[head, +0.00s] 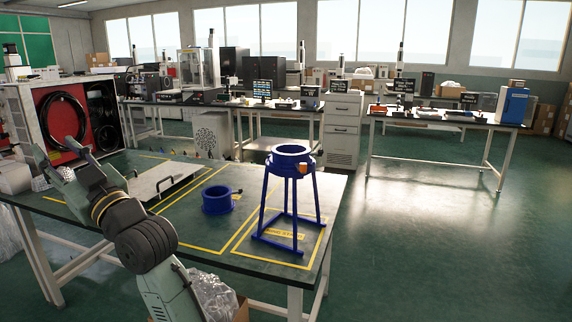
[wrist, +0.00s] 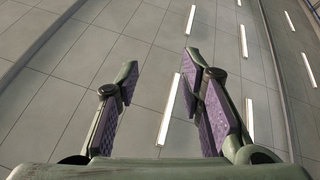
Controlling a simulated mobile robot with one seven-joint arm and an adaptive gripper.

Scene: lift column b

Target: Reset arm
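My arm rises from the bottom of the head view and bends to the left over the near bench; its gripper end is hard to make out there. In the wrist view my gripper (wrist: 160,85) is open and empty, its two purple-padded fingers wide apart. Behind the fingers the wrist view shows only a panelled ceiling with strip lights (wrist: 170,110), so the gripper points upward. Nothing is held.
The near bench (head: 330,195) carries a blue four-legged stand (head: 290,195), a blue ring (head: 217,200) and a flat plate with a handle (head: 165,180). A red-backed cabinet (head: 65,120) stands at left. Open green floor (head: 430,240) lies to the right.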

